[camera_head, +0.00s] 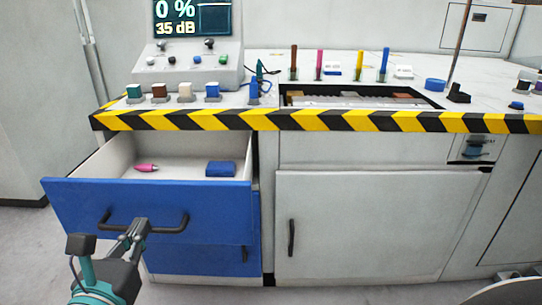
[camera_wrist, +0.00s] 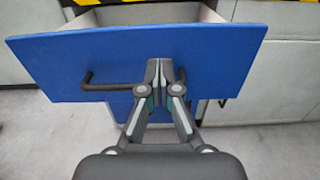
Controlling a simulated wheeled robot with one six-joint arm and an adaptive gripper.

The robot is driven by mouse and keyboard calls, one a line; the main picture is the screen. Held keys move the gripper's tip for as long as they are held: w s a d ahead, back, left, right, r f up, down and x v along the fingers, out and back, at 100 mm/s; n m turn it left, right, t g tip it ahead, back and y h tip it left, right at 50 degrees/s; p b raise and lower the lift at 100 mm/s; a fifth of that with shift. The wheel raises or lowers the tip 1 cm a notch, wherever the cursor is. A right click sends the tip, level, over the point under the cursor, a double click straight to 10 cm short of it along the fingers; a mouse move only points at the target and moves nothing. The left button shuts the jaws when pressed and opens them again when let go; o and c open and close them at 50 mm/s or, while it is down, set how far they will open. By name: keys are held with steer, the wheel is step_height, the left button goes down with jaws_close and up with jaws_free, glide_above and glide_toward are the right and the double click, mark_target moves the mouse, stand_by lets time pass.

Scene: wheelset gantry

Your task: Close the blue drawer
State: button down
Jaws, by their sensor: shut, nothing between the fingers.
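The blue drawer (camera_head: 90,205) is pulled open below the left end of the workbench. Its white inside shows, with a pink object (camera_head: 146,168) and a blue block (camera_head: 220,169) lying in it. A dark bar handle (camera_head: 171,231) runs across its front. My gripper (camera_head: 137,226) is shut and empty in front of the drawer face, at the handle. In the wrist view, my gripper (camera_wrist: 160,70) overlaps the middle of the handle and points at the blue front (camera_wrist: 220,60). I cannot tell whether the fingertips touch the drawer.
A second blue front (camera_head: 190,262) with a dark handle is below. A white cabinet door (camera_head: 370,225) stands to the right. The bench edge with yellow-black stripes (camera_head: 330,120) overhangs above the drawer. Grey floor (camera_head: 30,240) is free at the left.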

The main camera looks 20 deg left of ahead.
mark_target(162, 189)
steer(key=x, duration=0.9)
steer(key=shift+b, duration=0.3)
